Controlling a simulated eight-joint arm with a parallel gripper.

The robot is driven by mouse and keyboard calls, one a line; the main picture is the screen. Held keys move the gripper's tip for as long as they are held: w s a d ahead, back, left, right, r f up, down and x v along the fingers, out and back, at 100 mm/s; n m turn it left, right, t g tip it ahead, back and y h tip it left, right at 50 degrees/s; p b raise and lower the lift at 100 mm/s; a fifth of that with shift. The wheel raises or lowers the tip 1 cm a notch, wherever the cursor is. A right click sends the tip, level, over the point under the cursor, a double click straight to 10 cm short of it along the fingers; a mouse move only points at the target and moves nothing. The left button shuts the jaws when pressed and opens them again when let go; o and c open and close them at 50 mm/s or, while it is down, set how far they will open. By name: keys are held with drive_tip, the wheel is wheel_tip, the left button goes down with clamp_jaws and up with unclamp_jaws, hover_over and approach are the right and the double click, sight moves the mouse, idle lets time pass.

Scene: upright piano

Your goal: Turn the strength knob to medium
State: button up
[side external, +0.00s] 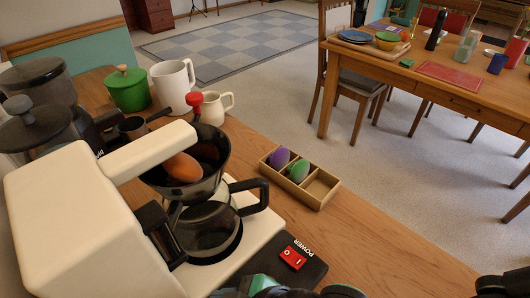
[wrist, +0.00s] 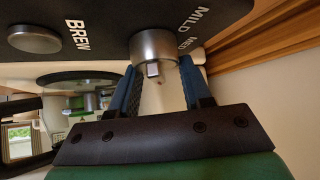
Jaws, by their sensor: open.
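The silver strength knob (wrist: 153,48) is on a dark panel at the top middle of the wrist view. The words MILD and MED are printed to its right. A small light square mark shows on the knob's lower face. My gripper (wrist: 158,65) is open, with one blue finger on each side of the knob. I cannot tell whether either finger touches it. The knob is not visible in the side external view.
A second silver knob (wrist: 34,39), beside the word BREW, sits left of the strength knob. The red power switch (side external: 293,257), glass carafe (side external: 210,228) and black filter basket (side external: 205,180) belong to the coffee maker. A wooden box (side external: 318,188) holds two egg-shaped things.

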clamp_jaws()
drive_tip(key=shift+n+g, duration=0.3)
drive_tip(key=n+g, duration=0.1)
drive_tip(key=n, duration=0.1)
drive_tip(key=n+g, duration=0.3)
drive_tip(key=shift+s+n, duration=0.25)
drive_tip(key=shift+n, duration=0.05)
drive_tip(key=n+g+h, duration=0.1)
drive_tip(key=n+g, duration=0.1)
drive_tip(key=n+g+h, duration=0.1)
drive_tip(key=n+g, duration=0.1)
drive_tip(key=n, duration=0.1)
drive_tip(key=shift+s+d, duration=0.2)
drive_tip(key=shift+n, duration=0.4)
unclamp_jaws()
drive_tip(key=shift+v, duration=2.8)
